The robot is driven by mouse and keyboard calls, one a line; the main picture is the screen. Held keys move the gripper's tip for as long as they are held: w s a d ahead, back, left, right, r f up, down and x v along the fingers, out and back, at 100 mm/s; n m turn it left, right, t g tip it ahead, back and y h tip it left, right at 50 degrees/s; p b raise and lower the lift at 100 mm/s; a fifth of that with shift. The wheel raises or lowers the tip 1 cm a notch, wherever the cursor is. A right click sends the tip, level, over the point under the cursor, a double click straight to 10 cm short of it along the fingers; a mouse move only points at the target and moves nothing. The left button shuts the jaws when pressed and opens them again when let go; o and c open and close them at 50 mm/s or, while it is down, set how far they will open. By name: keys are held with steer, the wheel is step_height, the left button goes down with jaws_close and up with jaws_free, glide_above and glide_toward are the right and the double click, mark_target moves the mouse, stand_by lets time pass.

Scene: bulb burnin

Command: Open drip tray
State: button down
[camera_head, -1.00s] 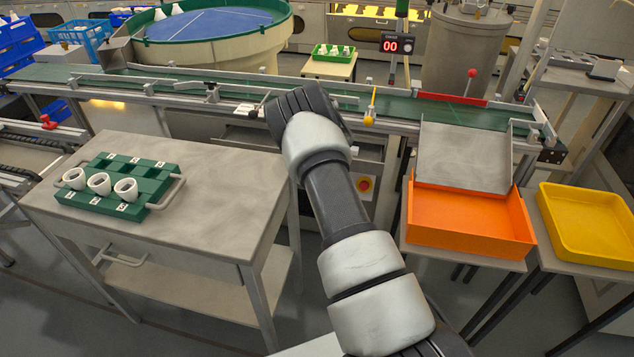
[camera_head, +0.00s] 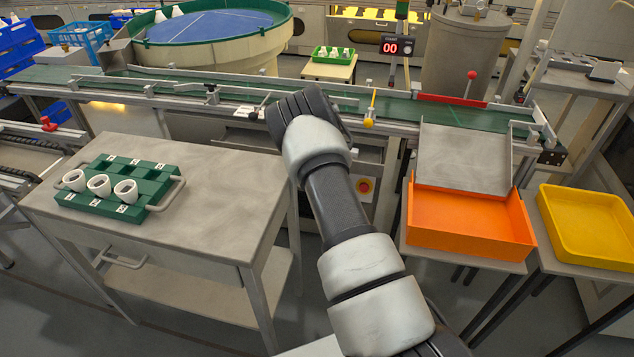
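No part is clearly recognisable as the drip tray. A grey metal housing (camera_head: 372,152) with a drawer-like front sits under the conveyor, partly hidden behind my arm. My arm reaches forward over the gap between the side table and the orange bin, with its dark wrist end in front of the conveyor's near edge. My gripper's fingers are hidden behind the wrist, so their opening and any contact do not show.
A side table (camera_head: 225,190) at left carries a green rack (camera_head: 160,180) with white cups. The conveyor (camera_head: 190,82) crosses behind. An orange bin (camera_head: 470,240) and yellow tray (camera_head: 590,255) stand at right. A red button (camera_head: 363,186) is right of my arm.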

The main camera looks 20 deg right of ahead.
stand_by(0.9)
steer(key=c, duration=1.9)
jaws_free()
steer(key=shift+o, duration=0.2)
step_height(320, 180, up, 17)
steer(key=s+a+p, duration=0.1)
steer(key=s+p, duration=0.1)
steer(key=p, duration=0.1)
steer(key=shift+s+a, duration=0.4)
